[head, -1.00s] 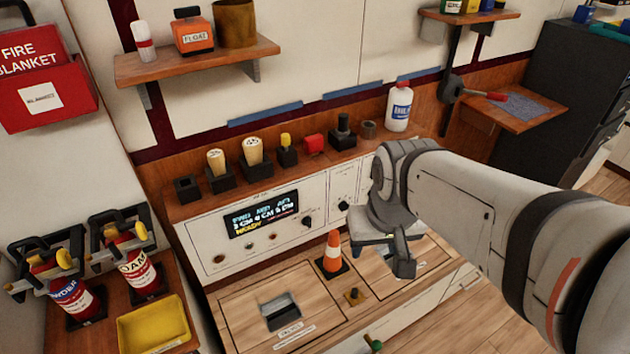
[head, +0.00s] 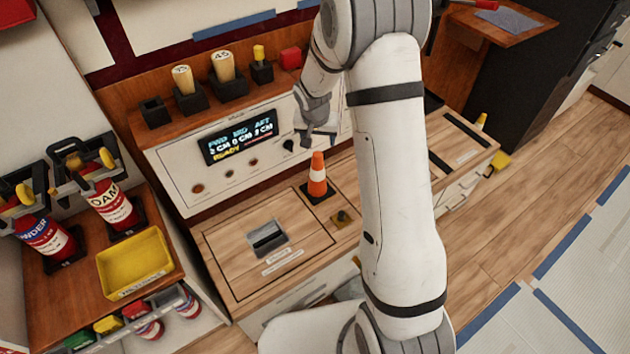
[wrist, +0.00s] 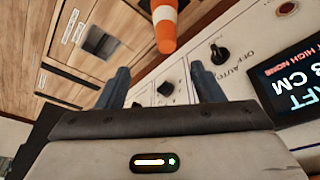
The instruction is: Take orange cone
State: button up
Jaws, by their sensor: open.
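The orange cone (head: 317,176) has a white band and a black base. It stands upright on the wooden counter, right of the hatch panel and in front of the control panel. In the wrist view the cone (wrist: 165,28) shows at the top, cut off by the frame edge, beyond the fingertips. My gripper (head: 318,135) is above and just behind the cone, near the control panel face, apart from the cone. In the wrist view its two fingers (wrist: 160,80) are spread with nothing between them.
The control panel with its display (head: 240,138) rises behind the counter. A shelf with several dark holders (head: 190,100) tops it. A yellow tray (head: 135,265) and extinguishers (head: 110,205) are at left.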

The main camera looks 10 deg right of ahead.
send_over(318, 155)
jog(key=s+a, duration=0.2)
jog(key=shift+m, duration=0.3)
notch_tip(318, 155, down, 6)
jog(key=shift+d+f+b, duration=0.15)
jog(key=shift+b, duration=0.15)
jog(key=x, duration=0.4)
jog(key=d+x, duration=0.1)
jog(key=x, duration=0.2)
jog(key=shift+w, duration=0.25)
grip_shut()
